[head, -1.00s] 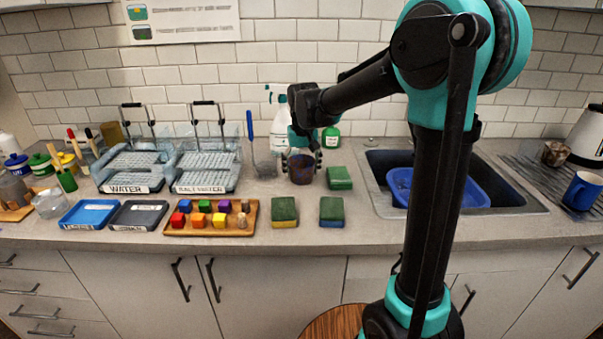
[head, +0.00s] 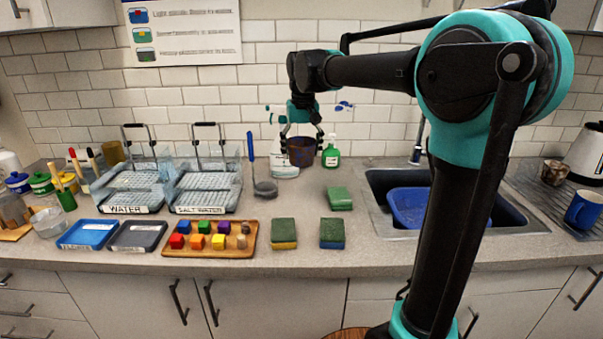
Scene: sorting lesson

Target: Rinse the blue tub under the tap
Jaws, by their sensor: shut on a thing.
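The blue tub (head: 408,204) sits in the sink basin (head: 378,181) at the right; my arm hides part of its right side. The tap (head: 418,148) rises behind the sink, partly hidden by my arm. My gripper (head: 302,141) is well to the left of the tub, near the back wall. It is shut on a dark brownish-purple cup (head: 301,154), held upright and seemingly above the counter. The cup is in front of a white spray bottle and beside a green bottle.
A green bottle (head: 331,153) and a white spray bottle (head: 284,160) stand at the back. Sponges (head: 340,198) lie left of the sink. A wooden tray (head: 250,241) of coloured blocks and clear tubs (head: 208,186) stand left. A blue mug (head: 584,209) stands right.

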